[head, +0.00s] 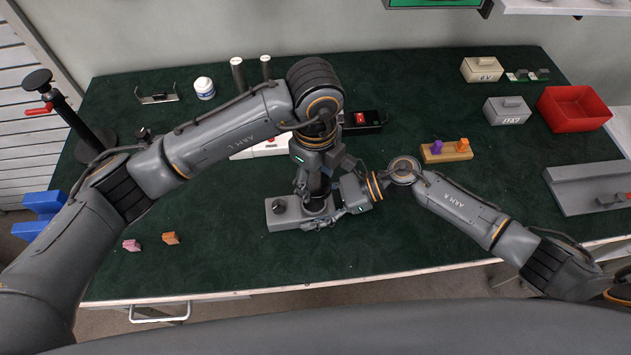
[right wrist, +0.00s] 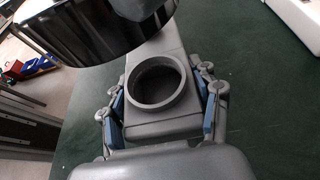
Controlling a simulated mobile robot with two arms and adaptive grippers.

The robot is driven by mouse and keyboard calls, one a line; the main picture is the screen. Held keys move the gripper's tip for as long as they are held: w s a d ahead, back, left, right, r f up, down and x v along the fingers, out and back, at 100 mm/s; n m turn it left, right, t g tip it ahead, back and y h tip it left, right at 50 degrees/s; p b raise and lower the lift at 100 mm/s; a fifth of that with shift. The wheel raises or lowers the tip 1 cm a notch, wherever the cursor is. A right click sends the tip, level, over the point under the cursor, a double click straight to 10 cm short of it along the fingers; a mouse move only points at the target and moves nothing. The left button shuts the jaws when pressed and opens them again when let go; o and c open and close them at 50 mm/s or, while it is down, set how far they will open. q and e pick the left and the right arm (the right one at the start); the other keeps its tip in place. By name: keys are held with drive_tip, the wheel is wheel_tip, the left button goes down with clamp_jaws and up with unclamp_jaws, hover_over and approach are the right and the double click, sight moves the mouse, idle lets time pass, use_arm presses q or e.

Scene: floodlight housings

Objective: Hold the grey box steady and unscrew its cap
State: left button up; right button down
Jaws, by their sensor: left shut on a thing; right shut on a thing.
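The grey box (head: 290,222) lies on the green bench top, with a small dark round feature at its left end. In the right wrist view its round collar (right wrist: 137,98) is open, with a dark hole. The dark round cap (right wrist: 95,35) is off the collar and close to the camera at upper left. My left gripper (head: 316,192) points down over the box, shut on the cap. My right gripper (head: 325,216) comes from the right, low at the bench. Its blue-padded fingers (right wrist: 160,105) are shut on the box's two sides. The left fingertips are partly hidden.
A wooden block with purple and orange pieces (head: 446,151) stands to the right. A black tray (head: 372,121) and a white device (head: 262,147) are behind the arms. Pink and orange blocks (head: 131,245) lie at front left. The bench front centre is clear.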

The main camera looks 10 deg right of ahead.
drive_tip(key=shift+c, duration=1.2)
unclamp_jaws()
drive_tip(key=shift+d+f, duration=0.1)
drive_tip(key=v, duration=1)
drive_tip(key=shift+d, duration=0.3)
drive_tip(key=shift+w+d+r, duration=0.1)
drive_tip(key=shift+d+r, duration=0.45)
drive_tip(key=shift+d, duration=0.05)
